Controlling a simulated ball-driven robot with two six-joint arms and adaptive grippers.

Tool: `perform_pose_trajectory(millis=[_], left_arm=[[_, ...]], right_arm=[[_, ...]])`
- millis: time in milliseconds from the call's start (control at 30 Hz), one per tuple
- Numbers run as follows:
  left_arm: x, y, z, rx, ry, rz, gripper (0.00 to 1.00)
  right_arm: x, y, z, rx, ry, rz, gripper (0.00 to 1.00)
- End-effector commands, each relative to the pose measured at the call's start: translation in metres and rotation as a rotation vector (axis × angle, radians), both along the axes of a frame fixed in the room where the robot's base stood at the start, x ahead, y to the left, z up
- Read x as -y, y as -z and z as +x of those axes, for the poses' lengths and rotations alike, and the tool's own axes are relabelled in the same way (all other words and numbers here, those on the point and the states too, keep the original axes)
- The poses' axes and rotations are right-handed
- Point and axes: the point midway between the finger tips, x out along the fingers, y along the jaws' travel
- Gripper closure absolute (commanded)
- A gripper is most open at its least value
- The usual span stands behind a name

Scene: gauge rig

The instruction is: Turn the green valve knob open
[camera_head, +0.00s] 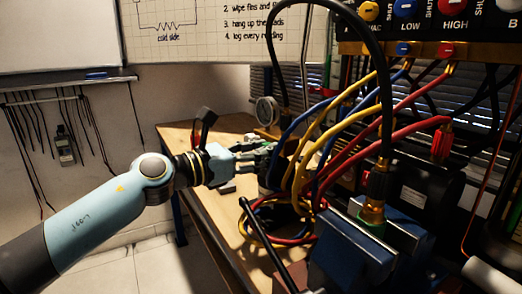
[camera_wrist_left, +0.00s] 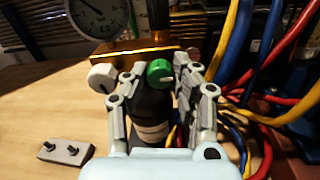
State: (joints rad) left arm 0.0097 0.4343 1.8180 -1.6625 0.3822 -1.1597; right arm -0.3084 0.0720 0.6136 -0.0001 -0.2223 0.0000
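The green valve knob (camera_wrist_left: 160,72) sits on the front of a brass-coloured manifold block (camera_wrist_left: 128,53) in the left wrist view. A white knob (camera_wrist_left: 102,77) is to its left on the same block, and a round dial gauge (camera_wrist_left: 98,14) is above. My left gripper (camera_wrist_left: 160,67) has its fingers spread, one on each side of the green knob. Whether the fingertips touch the knob is hard to tell. In the head view, my left gripper (camera_head: 256,150) reaches in from the left at the bench, where cables partly hide the knob area. My right gripper does not show.
Blue, yellow and red hoses (camera_head: 325,150) loop just right of my left gripper. A dark labelled cylinder (camera_wrist_left: 150,112) stands below the green knob. The bench's left part is mostly clear.

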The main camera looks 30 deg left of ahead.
Motion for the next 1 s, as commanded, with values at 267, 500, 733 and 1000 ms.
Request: perform_pose_trajectory(millis=[267, 500, 733, 1000], left_arm=[[0.000, 0.000, 0.000, 0.000, 0.000, 0.000, 1.00], [0.000, -0.001, 0.000, -0.017, 0.000, -0.036, 1.00], [0.000, -0.003, 0.000, -0.071, 0.000, -0.153, 1.00], [0.000, -0.004, 0.000, -0.174, 0.000, -0.376, 1.00]], right_arm=[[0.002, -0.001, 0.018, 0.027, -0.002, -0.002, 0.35], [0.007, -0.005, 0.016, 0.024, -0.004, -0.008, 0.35], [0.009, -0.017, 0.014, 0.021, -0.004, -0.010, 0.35], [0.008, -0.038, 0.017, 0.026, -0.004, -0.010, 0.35]])
